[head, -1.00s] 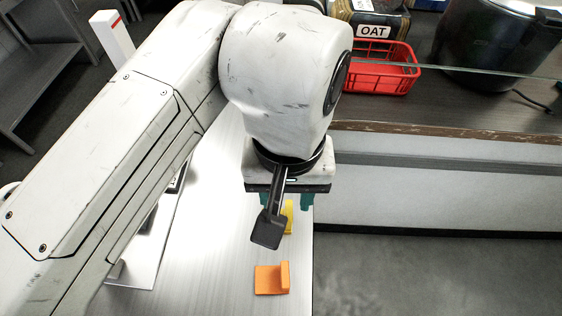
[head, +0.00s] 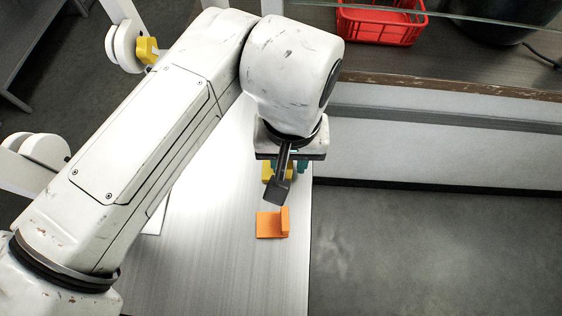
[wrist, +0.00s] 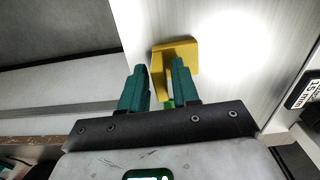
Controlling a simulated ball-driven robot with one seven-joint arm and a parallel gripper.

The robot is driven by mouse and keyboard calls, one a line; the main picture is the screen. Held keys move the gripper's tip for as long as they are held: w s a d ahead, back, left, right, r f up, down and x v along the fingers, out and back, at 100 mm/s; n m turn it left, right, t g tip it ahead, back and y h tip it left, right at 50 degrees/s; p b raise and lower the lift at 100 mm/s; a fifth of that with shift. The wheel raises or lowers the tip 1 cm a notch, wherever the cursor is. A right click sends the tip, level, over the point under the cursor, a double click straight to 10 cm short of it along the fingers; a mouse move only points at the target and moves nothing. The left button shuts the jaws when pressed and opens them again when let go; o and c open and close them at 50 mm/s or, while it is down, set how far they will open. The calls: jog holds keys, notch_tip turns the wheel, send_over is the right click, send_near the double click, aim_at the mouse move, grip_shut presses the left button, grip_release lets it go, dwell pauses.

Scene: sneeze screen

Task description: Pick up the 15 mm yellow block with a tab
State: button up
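The yellow block with a tab (wrist: 181,56) lies on the light table in the wrist view, just beyond my fingertips. Its raised tab (wrist: 157,78) shows in the gap between the two teal fingers, with space on the left finger's side; contact with the right finger cannot be told. My gripper (wrist: 160,67) is open. In the head view my gripper (head: 288,166) is low over the table, and the yellow block (head: 266,172) is partly hidden behind the wrist and its dark paddle-shaped part.
An orange block with a tab (head: 270,224) lies nearer the camera, close to the table's right edge. A label reading 15 mm (wrist: 302,91) shows at the right in the wrist view.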

grip_shut()
jog(key=shift+r, duration=0.1)
jog(key=shift+r, duration=0.6)
jog(key=s+d+r+b, duration=0.1)
jog(key=s+d+r, duration=0.6)
jog(key=d+r, duration=0.4)
jog(key=shift+s+d+r, duration=0.2)
jog(key=shift+d+r, duration=0.1)
jog(key=shift+d, duration=0.15)
